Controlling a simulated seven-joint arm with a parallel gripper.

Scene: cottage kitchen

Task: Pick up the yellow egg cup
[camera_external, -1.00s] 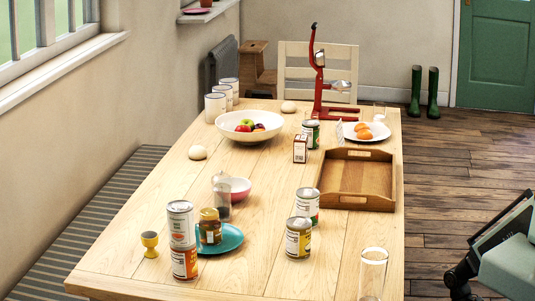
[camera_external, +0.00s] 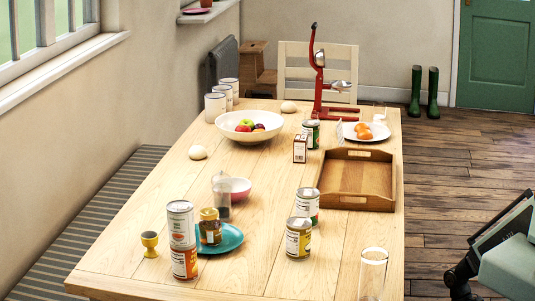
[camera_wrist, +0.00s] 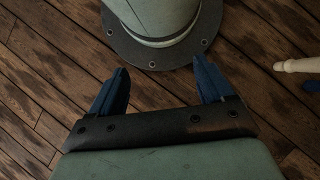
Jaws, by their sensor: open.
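The yellow egg cup (camera_external: 150,244) stands upright on the table's near left part in the external view, just left of two stacked cans. My gripper (camera_wrist: 160,88) shows in the wrist view with its two blue fingers wide apart and nothing between them. It points down over the wooden floor and my own round base. In the external view only part of my arm shows at the lower right, off the table and far from the egg cup; the fingertips cannot be made out there. The egg cup is not in the wrist view.
Stacked cans (camera_external: 182,240) and a teal plate (camera_external: 230,240) with a jar stand right of the egg cup. More cans (camera_external: 298,238) and a clear glass (camera_external: 372,272) are nearer my arm. A wooden tray (camera_external: 357,202) lies at the table's right edge. The table's front middle is clear.

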